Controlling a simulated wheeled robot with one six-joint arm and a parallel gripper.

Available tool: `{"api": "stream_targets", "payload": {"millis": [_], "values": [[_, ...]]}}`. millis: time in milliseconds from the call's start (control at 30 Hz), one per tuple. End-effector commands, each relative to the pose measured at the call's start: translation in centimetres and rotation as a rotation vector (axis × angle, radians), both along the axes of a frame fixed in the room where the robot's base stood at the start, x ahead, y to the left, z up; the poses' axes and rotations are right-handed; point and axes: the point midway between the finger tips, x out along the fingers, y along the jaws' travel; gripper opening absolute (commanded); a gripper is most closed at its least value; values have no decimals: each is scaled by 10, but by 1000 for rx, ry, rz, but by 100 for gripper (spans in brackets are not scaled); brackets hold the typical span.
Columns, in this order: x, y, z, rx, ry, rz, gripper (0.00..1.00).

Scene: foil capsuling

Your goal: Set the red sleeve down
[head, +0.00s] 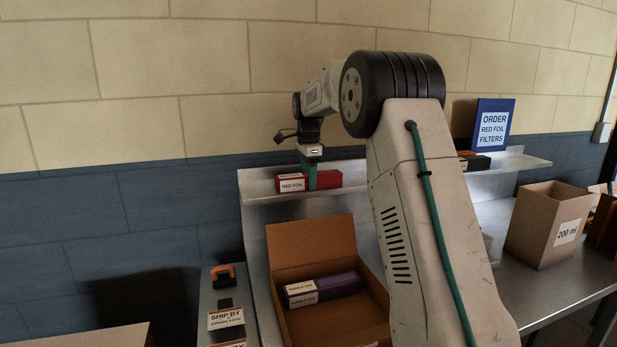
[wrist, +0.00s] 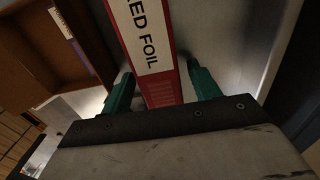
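The red sleeve (head: 291,185), a red box with a white RED FOIL label, appears to rest on the raised metal shelf (head: 262,188) in the head view. In the wrist view the red sleeve (wrist: 163,92) runs up between the two teal fingers of my gripper (wrist: 160,68). A narrow gap shows between each finger and the box side, so my gripper is open around it. In the head view my gripper (head: 309,178) is down at the shelf, one finger in front of the red box. The sleeve's underside is hidden.
An open cardboard box (head: 310,240) holding purple-and-white cartons (head: 320,288) stands below the shelf. A 200 ml carton (head: 545,225) stands at the right.

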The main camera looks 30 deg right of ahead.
Motion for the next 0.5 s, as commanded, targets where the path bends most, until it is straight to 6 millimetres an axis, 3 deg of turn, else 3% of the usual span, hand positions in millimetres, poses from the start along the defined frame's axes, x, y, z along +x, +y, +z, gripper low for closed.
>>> {"api": "stream_targets", "payload": {"millis": [267, 500], "values": [[0, 0, 7, -1, -2, 0, 61], [1, 0, 52, -1, -4, 0, 61]]}}
